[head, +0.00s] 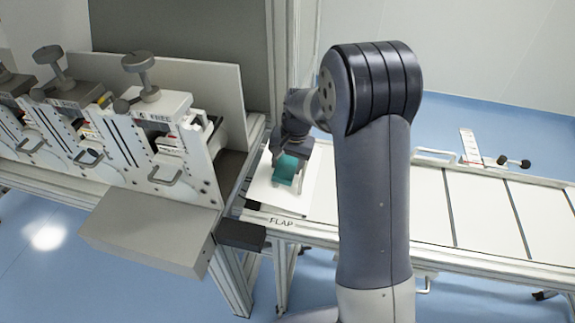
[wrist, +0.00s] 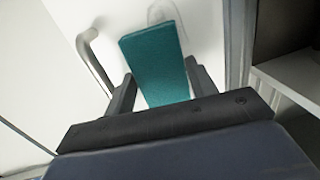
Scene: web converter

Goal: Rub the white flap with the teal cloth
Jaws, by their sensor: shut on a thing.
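The teal cloth (head: 286,169) is held in my gripper (head: 290,155), low over the white flap (head: 291,200) marked "FLAP" at its front edge. In the wrist view the cloth (wrist: 155,62) is a flat teal pad standing out between the two dark fingers of my gripper (wrist: 158,88). Its far end is over or against a white surface. I cannot tell whether the cloth touches the flap. My arm hides the right part of the flap in the head view.
White machine units with knobs and handles (head: 165,178) and a grey box (head: 150,228) stand to the left. A dark block (head: 240,235) sits at the flap's front left corner. A white panelled table (head: 475,212) extends to the right. A curved handle (wrist: 92,60) shows in the wrist view.

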